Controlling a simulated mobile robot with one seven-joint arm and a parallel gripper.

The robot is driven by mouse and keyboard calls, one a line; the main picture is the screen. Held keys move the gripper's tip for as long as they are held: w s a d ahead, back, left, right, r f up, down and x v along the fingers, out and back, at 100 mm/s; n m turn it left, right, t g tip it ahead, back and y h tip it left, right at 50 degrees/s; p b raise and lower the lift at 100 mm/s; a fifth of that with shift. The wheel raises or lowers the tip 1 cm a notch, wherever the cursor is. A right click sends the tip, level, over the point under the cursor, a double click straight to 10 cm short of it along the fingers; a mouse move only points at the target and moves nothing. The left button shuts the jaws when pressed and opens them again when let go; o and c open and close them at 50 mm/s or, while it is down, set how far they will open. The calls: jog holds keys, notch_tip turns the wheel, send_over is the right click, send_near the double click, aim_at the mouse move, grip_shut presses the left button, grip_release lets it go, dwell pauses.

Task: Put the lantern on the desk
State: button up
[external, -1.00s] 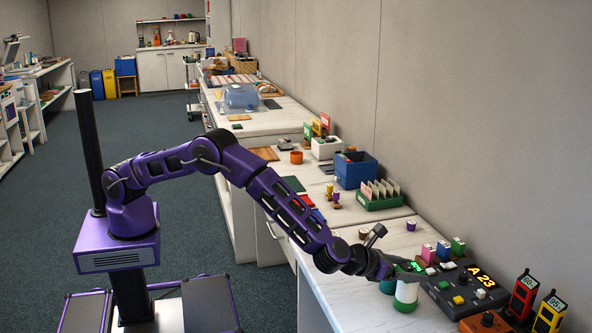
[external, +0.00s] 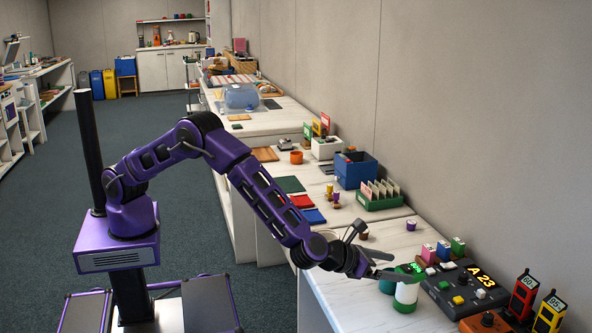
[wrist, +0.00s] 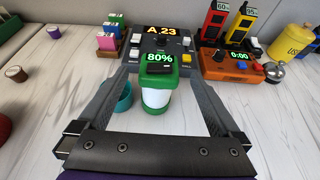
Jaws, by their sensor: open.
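The lantern (external: 406,292) is a white cylinder with a green top and base, upright on the white counter. In the wrist view the lantern (wrist: 157,92) has a green display reading 80% on top. My gripper (wrist: 155,80) is open, with one finger on each side of the lantern in that view. In the external view my gripper (external: 398,272) is at the lantern's upper left side, near its top; whether it touches cannot be told. A desk cannot be told apart from the white counters.
A dark console showing A 23 (external: 467,288) stands right behind the lantern. A teal ring-like cup (wrist: 124,98) is close on its left. An orange box (wrist: 231,62) and red and yellow handsets are at the right. The counter front is clear.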

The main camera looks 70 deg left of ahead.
jog(key=v, duration=0.6)
jog(key=shift+s, duration=0.2)
jog(key=p, duration=0.1)
send_near(408, 288)
jog(key=shift+t, duration=0.5)
jog(key=shift+a+r+x, duration=0.2)
jog(key=shift+a+x, duration=0.2)
jog(key=shift+x, duration=1.45)
jog(key=shift+a+r+x, duration=0.15)
jog(key=shift+a+x, duration=0.2)
jog(key=shift+x, duration=1.45)
jog(key=shift+a+r+x, duration=0.2)
jog(key=shift+a+x, duration=0.2)
jog(key=shift+x, duration=1.45)
jog(key=shift+w, duration=0.2)
jog(key=shift+c, duration=0.3)
